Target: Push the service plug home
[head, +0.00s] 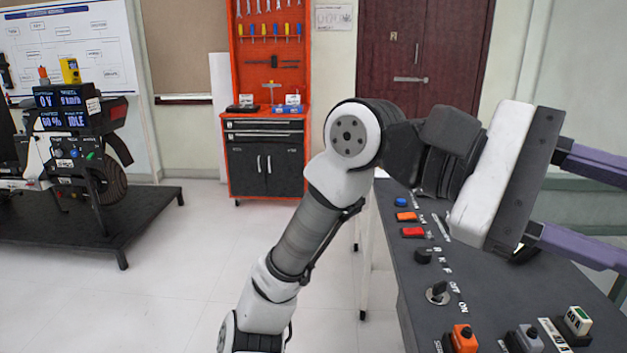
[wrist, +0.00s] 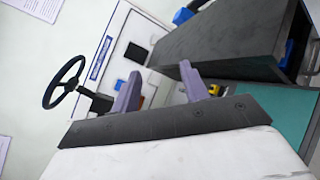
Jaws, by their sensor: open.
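My gripper (head: 618,215) is above the console, up and to the right of the block, pointing right. Its two purple fingers are apart with nothing between them; their tips run to the frame edge. In the wrist view my gripper (wrist: 160,78) is also open and empty, and the orange block is not recognisable.
On the console are a grey plug-like block (head: 530,338), a green-and-white block (head: 577,320), a rotary switch (head: 438,292) and red (head: 413,232) and orange (head: 406,217) buttons. The wrist view shows a steering wheel (wrist: 64,82) and a dark box (wrist: 225,40). Open floor lies left of the console.

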